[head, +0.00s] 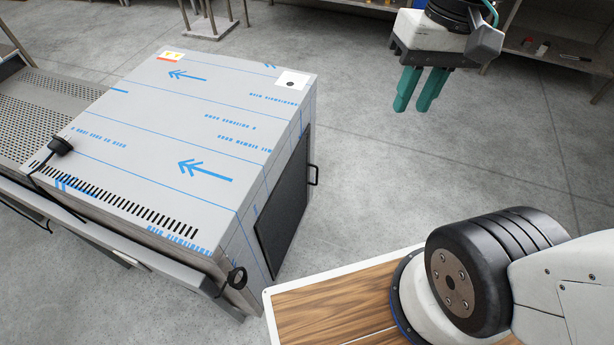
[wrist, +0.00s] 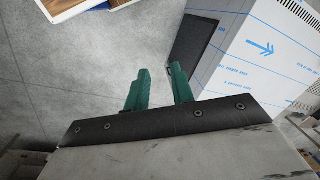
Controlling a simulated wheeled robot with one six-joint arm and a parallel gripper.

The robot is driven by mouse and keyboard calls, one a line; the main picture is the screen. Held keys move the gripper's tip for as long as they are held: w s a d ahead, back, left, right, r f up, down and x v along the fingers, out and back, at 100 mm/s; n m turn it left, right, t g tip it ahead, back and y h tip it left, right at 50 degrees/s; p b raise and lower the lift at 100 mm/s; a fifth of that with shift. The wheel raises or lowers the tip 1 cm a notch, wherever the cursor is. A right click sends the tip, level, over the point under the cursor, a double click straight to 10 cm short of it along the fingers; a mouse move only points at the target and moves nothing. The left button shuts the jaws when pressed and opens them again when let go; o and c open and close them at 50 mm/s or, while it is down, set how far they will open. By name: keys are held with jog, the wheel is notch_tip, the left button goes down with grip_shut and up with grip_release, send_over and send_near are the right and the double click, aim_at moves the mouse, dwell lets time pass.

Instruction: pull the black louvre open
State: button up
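The black louvre (head: 285,205) is a dark panel on the right side of a steel cabinet (head: 180,140) wrapped in blue-printed film. It looks closed, lying flat with the cabinet side. A small black handle (head: 314,175) sticks out at its far edge. In the wrist view the louvre (wrist: 190,48) shows beyond my fingers, partly hidden by one of them. My gripper (head: 420,90) has green fingers pointing down, to the right of the cabinet and apart from the handle. In the wrist view my gripper (wrist: 158,85) is open, with a gap and nothing between the fingers.
A wood-topped surface with a white edge (head: 330,300) lies at the front, beside the cabinet. A perforated metal tray (head: 60,105) is at left. A shelf with small items (head: 550,50) stands at the back right. Concrete floor (head: 370,150) is clear right of the louvre.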

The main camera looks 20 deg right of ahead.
jog(key=w+a+f+m+g+y, duration=0.2)
jog(key=w+y, duration=0.1)
jog(key=w, duration=0.6)
jog(key=m+y, duration=1)
send_over(317, 185)
jog(key=w+d, duration=0.1)
jog(key=d, duration=0.3)
notch_tip(317, 185, down, 30)
jog(key=r, duration=0.1)
jog(key=s+d+f+m+t+y, duration=0.15)
jog(key=f+m+t, duration=0.35)
jog(key=f, duration=1.2)
jog(key=s+d+f+m+t+y, duration=0.15)
jog(key=f+m+t, duration=0.35)
jog(key=f, duration=1.1)
jog(key=shift+h, duration=0.5)
jog(key=x, duration=0.7)
jog(key=shift+s+a+f, duration=0.15)
jog(key=shift+s+a, duration=0.15)
jog(key=shift+a, duration=0.05)
grip_shut()
